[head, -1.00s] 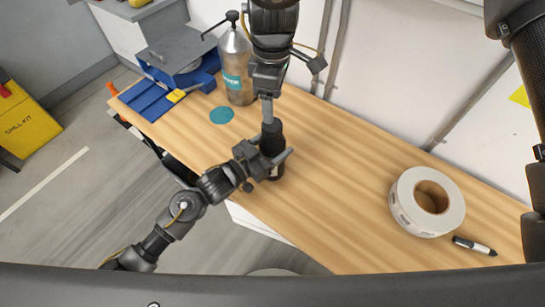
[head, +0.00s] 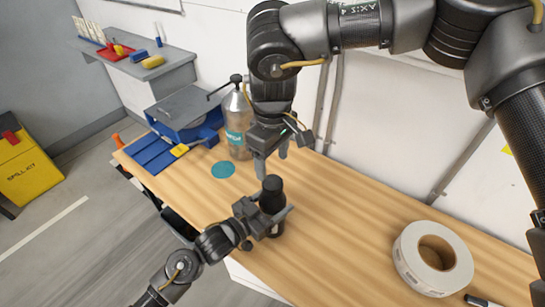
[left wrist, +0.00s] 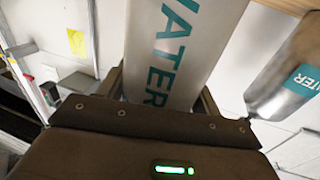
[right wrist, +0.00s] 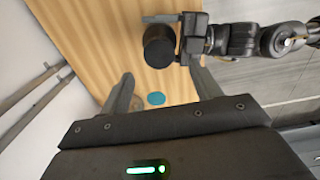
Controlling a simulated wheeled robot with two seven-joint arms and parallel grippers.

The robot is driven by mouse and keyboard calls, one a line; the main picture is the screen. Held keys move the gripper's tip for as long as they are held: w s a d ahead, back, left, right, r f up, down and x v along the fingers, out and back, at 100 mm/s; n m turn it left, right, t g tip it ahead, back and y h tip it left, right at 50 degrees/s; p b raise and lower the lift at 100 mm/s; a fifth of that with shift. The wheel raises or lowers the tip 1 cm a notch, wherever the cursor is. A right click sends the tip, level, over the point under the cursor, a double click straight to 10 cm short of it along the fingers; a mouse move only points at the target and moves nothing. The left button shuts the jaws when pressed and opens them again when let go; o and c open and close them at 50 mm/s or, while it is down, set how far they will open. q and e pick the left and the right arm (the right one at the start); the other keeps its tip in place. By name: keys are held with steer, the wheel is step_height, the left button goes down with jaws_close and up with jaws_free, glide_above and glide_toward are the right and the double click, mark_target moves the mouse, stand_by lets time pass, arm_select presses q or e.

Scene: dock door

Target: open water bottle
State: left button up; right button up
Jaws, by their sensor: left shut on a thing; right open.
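The water bottle (head: 276,229) stands upright on the wooden bench, with a black cap (head: 272,184) on top. In the left wrist view its pale body (left wrist: 175,45) carries teal "WATER" lettering. My left gripper (head: 273,217) is shut on the bottle's body, below the cap. My right gripper (head: 271,161) is open and empty, above and behind the bottle, apart from the cap. In the right wrist view the cap (right wrist: 158,46) shows as a dark round top beyond the open fingers. The bottle's lower part is partly hidden by my left gripper.
A metal pump bottle (head: 237,130) stands behind, beside a blue-based device (head: 187,127). A flat teal disc (head: 223,170) lies on the bench (head: 340,215). A white tape roll (head: 433,258) and a marker (head: 482,301) lie to the right. The bench between is clear.

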mark_target(273, 182)
step_height(273, 182, down, 7)
steer(key=shift+f, duration=0.2)
steer(key=shift+c, duration=0.3)
